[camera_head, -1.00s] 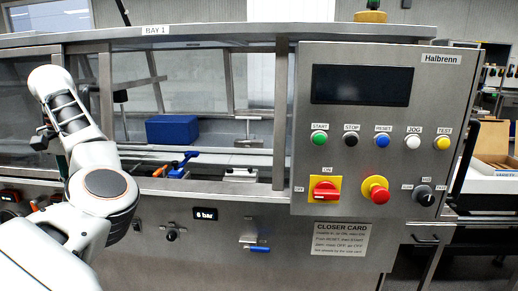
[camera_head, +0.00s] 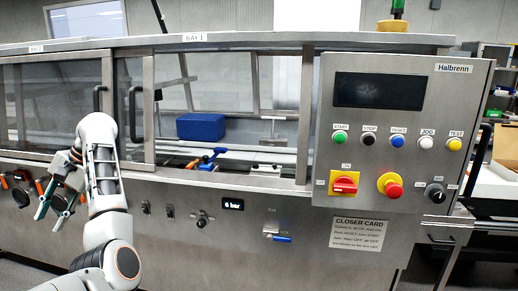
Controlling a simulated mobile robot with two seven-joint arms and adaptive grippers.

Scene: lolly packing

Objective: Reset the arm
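My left arm rises from the bottom left in front of the machine. Its gripper (camera_head: 49,222) hangs at the far left, pointing down, in front of the machine's lower front panel. Its two dark green fingers are apart, with nothing visible between them. Behind it, the steel machine's bay 1 opening shows a blue box (camera_head: 201,127), a blue-handled part (camera_head: 214,157) and pale rails. My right gripper is not in view.
The control panel (camera_head: 460,115) at right carries a dark screen (camera_head: 379,90), several buttons, a red switch on yellow (camera_head: 345,183) and a red stop knob (camera_head: 391,185). A blue-handled valve (camera_head: 276,238) sits below the bay. Sliding windows with black handles (camera_head: 133,113) stand near my arm.

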